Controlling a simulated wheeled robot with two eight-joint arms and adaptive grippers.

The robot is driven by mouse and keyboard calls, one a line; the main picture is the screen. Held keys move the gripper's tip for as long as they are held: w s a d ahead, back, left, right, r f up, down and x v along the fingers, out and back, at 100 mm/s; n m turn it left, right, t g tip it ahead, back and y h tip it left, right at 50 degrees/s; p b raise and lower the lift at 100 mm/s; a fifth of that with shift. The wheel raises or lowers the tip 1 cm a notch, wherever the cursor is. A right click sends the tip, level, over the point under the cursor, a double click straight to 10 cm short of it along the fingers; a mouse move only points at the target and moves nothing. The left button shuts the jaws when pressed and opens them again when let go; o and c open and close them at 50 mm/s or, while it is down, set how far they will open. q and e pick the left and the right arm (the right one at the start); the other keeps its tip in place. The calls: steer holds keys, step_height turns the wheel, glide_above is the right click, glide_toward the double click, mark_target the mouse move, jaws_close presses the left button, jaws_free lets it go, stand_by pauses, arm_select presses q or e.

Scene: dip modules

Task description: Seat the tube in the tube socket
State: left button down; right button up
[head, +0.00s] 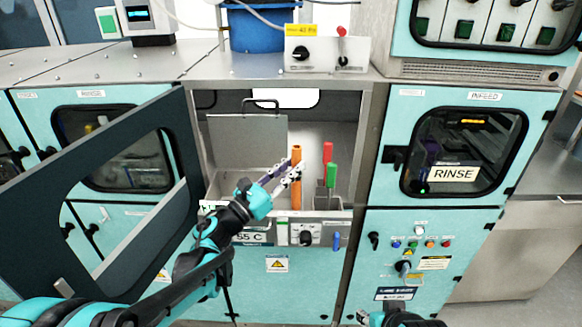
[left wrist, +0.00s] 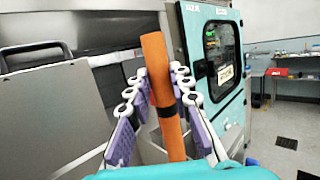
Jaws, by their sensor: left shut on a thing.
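An orange tube (head: 296,192) stands upright in the open middle bay in the head view. My left gripper (head: 293,171) is shut on it around its upper middle. In the left wrist view the orange tube (left wrist: 155,58) runs between the two fingers of the gripper (left wrist: 162,80), leaning slightly, with a dark band below the fingertips. The tube's lower end is near the bay's front edge in the head view; I cannot tell whether it touches anything. I cannot make out the tube socket.
A red handle (head: 328,152) and a green handle (head: 332,175) stand just right of the tube. A raised metal lid (head: 246,143) is at the bay's back left. An open dark-framed door (head: 110,185) is left of the bay. A closed RINSE door (head: 466,150) is right.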

mark_target(293, 190)
arm_select(q)
steer(key=shift+f+b, duration=1.2)
steer(key=shift+f, duration=0.55)
steer(key=shift+f+b, duration=2)
steer(key=shift+f, duration=0.15)
steer(key=c, duration=1.3)
jaws_free()
steer(key=v, duration=1.2)
